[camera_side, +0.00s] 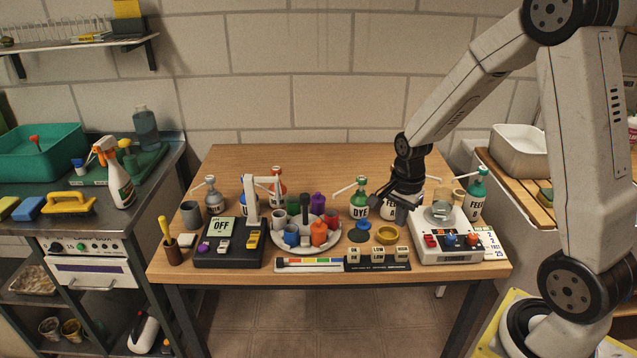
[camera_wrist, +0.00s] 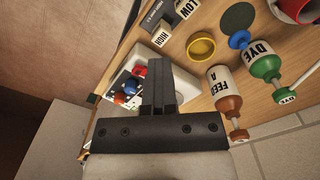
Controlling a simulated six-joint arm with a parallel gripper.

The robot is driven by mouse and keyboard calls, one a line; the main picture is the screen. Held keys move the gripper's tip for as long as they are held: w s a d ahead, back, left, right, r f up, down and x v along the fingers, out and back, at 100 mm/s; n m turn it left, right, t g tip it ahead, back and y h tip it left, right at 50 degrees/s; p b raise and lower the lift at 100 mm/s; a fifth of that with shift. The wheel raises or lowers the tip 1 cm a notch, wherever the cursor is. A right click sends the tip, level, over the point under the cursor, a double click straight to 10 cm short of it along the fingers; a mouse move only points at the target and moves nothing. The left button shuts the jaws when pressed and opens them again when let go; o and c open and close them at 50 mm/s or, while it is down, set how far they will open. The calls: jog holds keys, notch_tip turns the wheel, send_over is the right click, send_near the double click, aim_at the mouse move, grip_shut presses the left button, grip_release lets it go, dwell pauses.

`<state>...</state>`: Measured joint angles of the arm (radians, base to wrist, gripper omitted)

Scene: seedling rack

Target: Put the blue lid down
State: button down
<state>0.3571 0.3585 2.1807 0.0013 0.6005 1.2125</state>
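The blue lid (camera_side: 364,226) is a small blue round piece at the back edge of a dark disc (camera_side: 358,237) on the table. In the wrist view, the blue lid (camera_wrist: 240,40) shows beside the dark disc (camera_wrist: 238,18); I cannot tell whether it lies flat on it or overlaps it. My gripper (camera_side: 373,204) is above the table, near the bottles and apart from the lid. In the wrist view, my gripper's (camera_wrist: 157,70) two fingers are together, with nothing visible between them.
A yellow dish (camera_side: 386,234) stands right of the lid. Labelled blocks (camera_side: 378,254) are in front. The green-capped DYE bottle (camera_side: 360,206) and FEED bottle (camera_side: 388,208) stand behind. A plate of cups (camera_side: 285,240) is left; a scale (camera_side: 445,243) is right.

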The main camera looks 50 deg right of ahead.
dwell(0.4)
jog(key=s+a+r+n+t, duration=0.1)
jog(key=s+a+n, duration=0.1)
jog(key=a+n, duration=0.4)
jog(key=s+a+r+n+t, duration=0.1)
jog(key=a+n, duration=0.5)
jog(key=n, duration=0.6)
jog(key=shift+s+a+r+t, duration=0.25)
jog(key=shift+s+r, duration=0.25)
jog(key=shift+s, duration=0.6)
jog(key=shift+c, duration=2.4)
grip_release()
jog(key=shift+w+d, duration=0.1)
